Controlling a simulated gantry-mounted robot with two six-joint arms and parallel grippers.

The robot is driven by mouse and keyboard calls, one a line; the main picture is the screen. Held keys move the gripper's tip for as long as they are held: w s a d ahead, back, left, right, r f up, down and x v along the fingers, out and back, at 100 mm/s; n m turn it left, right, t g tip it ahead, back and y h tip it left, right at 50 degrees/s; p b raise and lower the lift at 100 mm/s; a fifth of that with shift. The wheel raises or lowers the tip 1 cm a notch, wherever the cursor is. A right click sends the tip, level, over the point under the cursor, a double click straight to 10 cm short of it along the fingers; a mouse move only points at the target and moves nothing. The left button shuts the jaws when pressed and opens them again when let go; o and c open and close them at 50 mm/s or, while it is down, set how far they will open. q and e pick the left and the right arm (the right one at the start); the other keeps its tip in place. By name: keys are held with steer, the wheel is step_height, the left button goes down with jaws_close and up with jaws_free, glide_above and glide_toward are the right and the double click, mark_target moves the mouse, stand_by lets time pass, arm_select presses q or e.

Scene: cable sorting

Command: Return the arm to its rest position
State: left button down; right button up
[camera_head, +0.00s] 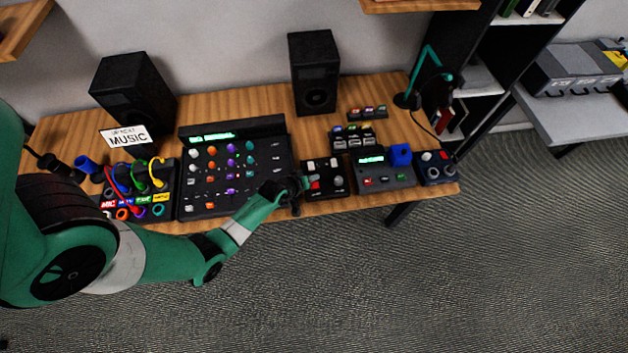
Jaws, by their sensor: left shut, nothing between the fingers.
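My left arm comes in from the left as a green and white arm, reaching across the front edge of the wooden desk (240,104). My left gripper (297,190) is dark and small in this view. It is shut and empty at the left edge of a small black box with red and white buttons (326,181). I cannot tell whether it touches that box. My right gripper is not in view.
A large mixer (196,178) and a patch box with coloured cables (160,197) stand left of the gripper. A device with a green screen (371,160) stands to the right. Two black speakers (314,72) stand behind. The carpet (400,290) in front is clear.

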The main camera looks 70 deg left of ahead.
arm_select(q)
step_height(320, 180, up, 2)
steer(key=shift+r+p, duration=0.1)
steer(key=shift+p, duration=0.5)
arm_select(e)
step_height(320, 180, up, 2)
